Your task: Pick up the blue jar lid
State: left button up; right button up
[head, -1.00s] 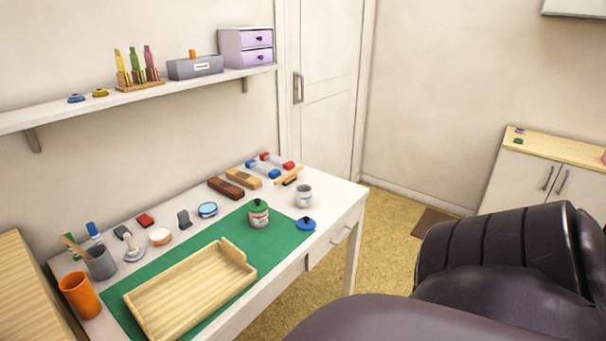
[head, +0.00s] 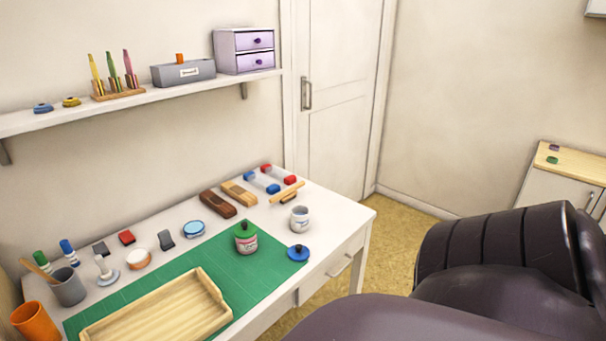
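The blue jar lid (head: 298,253) is a small round disc with a knob on top. It lies flat near the table's front edge, at the right end of the green mat (head: 262,287). A white jar (head: 300,219) without a lid stands just behind it. A jar with a green lid (head: 246,237) stands on the mat to its left. A dark arm of mine fills the lower right, apart from the table. Neither gripper's fingers show.
A wooden tray (head: 160,312) lies on the mat at the front. Stamps, inkpads, and brown and tan blocks (head: 218,204) line the back of the white table (head: 345,220). A grey cup (head: 68,287) and an orange cup (head: 36,322) stand at the left. A shelf (head: 140,98) hangs above.

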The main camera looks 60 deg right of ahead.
aim_at(298, 252)
jog(key=k+l, duration=0.1)
jog(key=l, duration=1.65)
jog(key=k+u, duration=0.05)
